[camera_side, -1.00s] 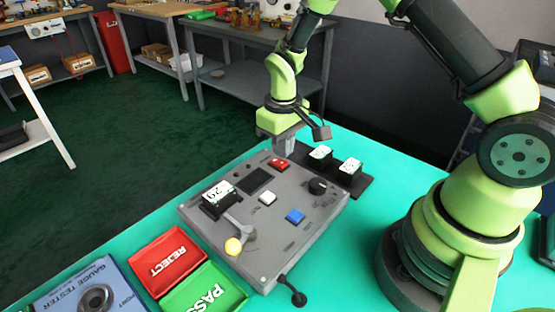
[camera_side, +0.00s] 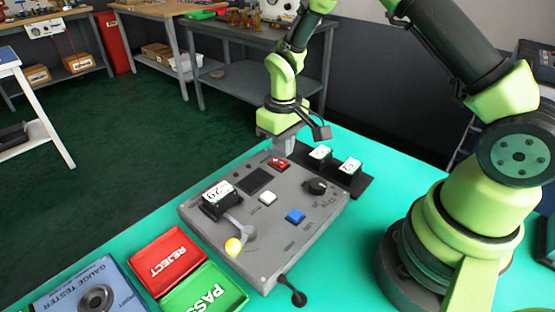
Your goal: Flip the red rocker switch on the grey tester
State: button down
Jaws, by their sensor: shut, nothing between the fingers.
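The grey tester (camera_side: 250,258) lies on the green table. Its red rocker switch (camera_side: 278,164) is near the far edge of the panel, beside a small dark screen (camera_side: 254,181). My gripper (camera_side: 287,151) is shut and empty, pointing down just behind and above the red switch. I cannot tell whether the fingertips touch the switch.
Two labelled black blocks (camera_side: 320,155) (camera_side: 349,168) stand on a dark mat right of my gripper. A red REJECT tray (camera_side: 165,256), a green PASS tray (camera_side: 205,291) and a blue gauge tester box (camera_side: 90,292) are at the front left.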

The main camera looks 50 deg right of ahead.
jog(key=shift+f, duration=1.2)
dwell(1.1)
jog(key=shift+r, duration=3.5)
jog(key=shift+r, duration=0.3)
notch_tip(320, 180, up, 8)
jog(key=m+t, duration=0.1)
jog(key=t, duration=0.1)
send_over(282, 164)
jog(key=s, duration=0.2)
jog(key=s+a+r+m+t+y, duration=0.1)
jog(key=s+a+r+m+t, duration=0.15)
jog(key=s+r, duration=0.65)
jog(key=s+a+r+t+y, duration=0.1)
jog(key=s+t, duration=0.1)
jog(key=s, duration=0.5)
jog(key=shift+s+r+t, duration=0.3)
jog(key=shift+r+t, duration=0.05)
